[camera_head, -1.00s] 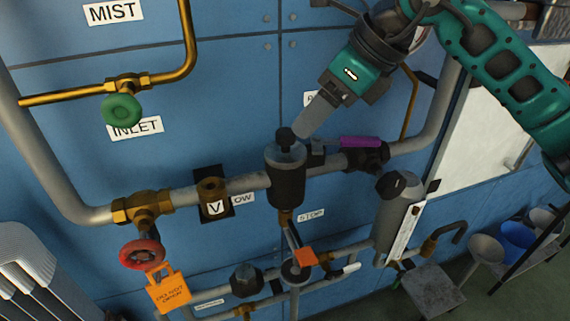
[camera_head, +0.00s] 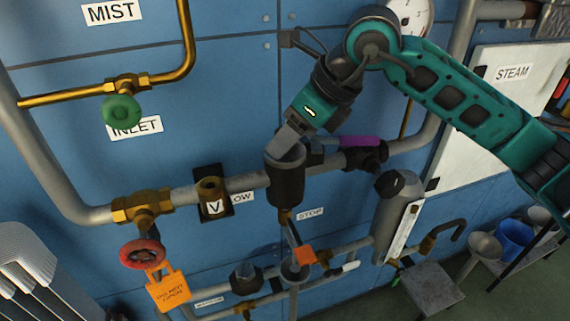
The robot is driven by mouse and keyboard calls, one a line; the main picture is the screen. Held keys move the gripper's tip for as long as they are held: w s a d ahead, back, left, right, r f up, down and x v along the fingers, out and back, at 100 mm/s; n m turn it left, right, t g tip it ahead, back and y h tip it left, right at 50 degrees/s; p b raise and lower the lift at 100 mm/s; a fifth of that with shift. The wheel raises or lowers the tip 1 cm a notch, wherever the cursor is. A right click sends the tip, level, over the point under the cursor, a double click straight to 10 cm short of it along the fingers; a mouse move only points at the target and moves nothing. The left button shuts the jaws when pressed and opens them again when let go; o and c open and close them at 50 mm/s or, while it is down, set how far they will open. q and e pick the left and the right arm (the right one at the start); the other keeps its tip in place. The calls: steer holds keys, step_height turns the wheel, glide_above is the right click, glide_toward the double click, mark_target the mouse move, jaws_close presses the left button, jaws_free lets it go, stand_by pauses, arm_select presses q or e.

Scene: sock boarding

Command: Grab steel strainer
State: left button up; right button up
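A dark cylindrical housing (camera_head: 286,187) sits in the main pipe at the middle of the head view. Its top is covered by my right gripper (camera_head: 286,147), which comes down from the upper right with its grey fingers at the mouth. The black knob on the top is now hidden behind the fingers. The steel strainer cannot be made out separately from the grey fingers and the rim. I cannot tell whether the fingers are closed on anything. My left gripper is out of view.
A purple handle (camera_head: 361,141) lies just right of the housing, close to my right gripper. A red valve wheel (camera_head: 142,253) with an orange tag (camera_head: 168,291) is at lower left. A grey stool (camera_head: 431,287), a blue bucket (camera_head: 514,240) and bowls stand at lower right.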

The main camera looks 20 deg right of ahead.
jaws_close()
stand_by(0.4)
steer(key=shift+r, duration=0.1)
